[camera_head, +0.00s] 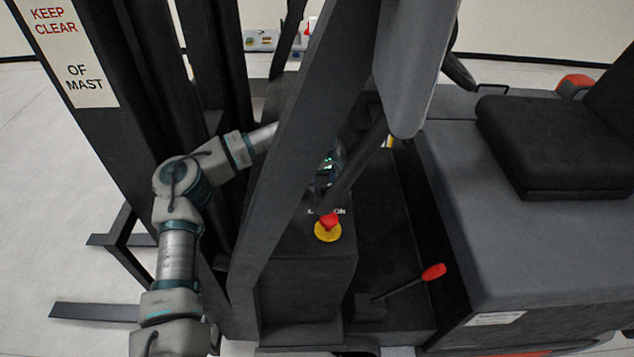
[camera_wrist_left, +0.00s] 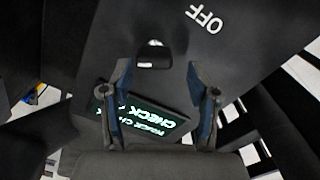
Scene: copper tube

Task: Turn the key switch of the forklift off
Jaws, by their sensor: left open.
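The forklift's dark console (camera_head: 300,245) stands in the middle of the head view, with a partly hidden "ON" label near its top. The left wrist view shows the console face with an "OFF" label (camera_wrist_left: 207,18) and a small dark piece that looks like the key switch (camera_wrist_left: 155,47). Which way the key points is hard to tell. My left gripper (camera_wrist_left: 158,68) is open, its two fingers on either side below the key, apart from it in the picture. In the head view the gripper (camera_head: 335,160) is mostly hidden behind the forklift's post. My right gripper is not in view.
A red emergency button (camera_head: 328,221) on a yellow base sits on the console. A slanted post (camera_head: 305,150) crosses in front of my left arm. A red-tipped lever (camera_head: 433,272) and a black seat (camera_head: 555,145) are to the right.

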